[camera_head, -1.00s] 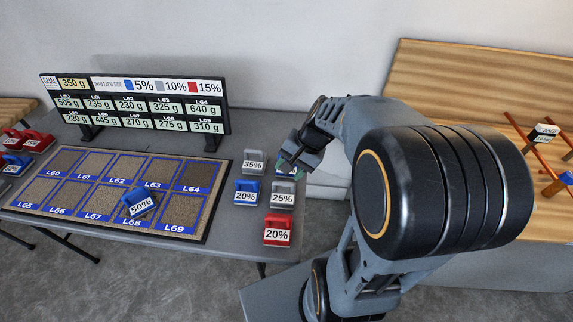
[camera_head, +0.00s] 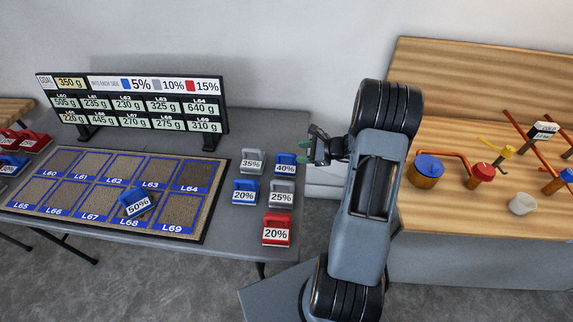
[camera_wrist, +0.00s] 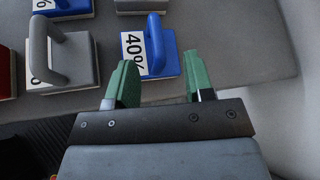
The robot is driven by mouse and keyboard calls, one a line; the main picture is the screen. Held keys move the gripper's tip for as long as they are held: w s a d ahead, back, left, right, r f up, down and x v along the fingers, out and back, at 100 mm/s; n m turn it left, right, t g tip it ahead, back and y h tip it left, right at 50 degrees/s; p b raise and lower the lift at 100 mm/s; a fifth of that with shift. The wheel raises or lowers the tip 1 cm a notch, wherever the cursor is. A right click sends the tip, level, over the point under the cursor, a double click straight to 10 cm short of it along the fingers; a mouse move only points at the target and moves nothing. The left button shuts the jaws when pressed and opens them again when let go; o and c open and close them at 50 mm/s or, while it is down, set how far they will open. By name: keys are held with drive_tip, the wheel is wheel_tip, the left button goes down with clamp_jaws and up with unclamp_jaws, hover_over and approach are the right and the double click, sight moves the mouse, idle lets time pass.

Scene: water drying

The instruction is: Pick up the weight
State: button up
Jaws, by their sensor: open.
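Several labelled weights with handles stand at the right end of the grey table. A blue 40% weight (camera_head: 286,164) is nearest my gripper, beside a grey 35% weight (camera_head: 252,162). Below them are a blue 20% weight (camera_head: 246,191), a grey 25% weight (camera_head: 282,193) and a red 20% weight (camera_head: 277,230). A blue 50% weight (camera_head: 137,203) sits on the mat. My gripper (camera_head: 306,150) is open and empty, to the right of the blue 40% weight. In the wrist view, its green fingertips (camera_wrist: 160,82) are apart, and the blue 40% weight (camera_wrist: 160,55) lies just beyond them.
The patterned mat (camera_head: 207,217) with labelled cells covers the table's left part. A black display board (camera_head: 130,105) stands behind it, showing a 350 g goal. A wooden bench (camera_head: 450,230) with coloured pieces is at right. More weights (camera_head: 20,140) lie far left.

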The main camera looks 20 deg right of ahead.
sight(290, 155)
drive_tip(key=shift+p+x, duration=0.45)
drive_tip(key=shift+x, duration=3.15)
drive_tip(key=shift+s+f, duration=0.1)
drive_tip(key=shift+s, duration=0.05)
clamp_jaws()
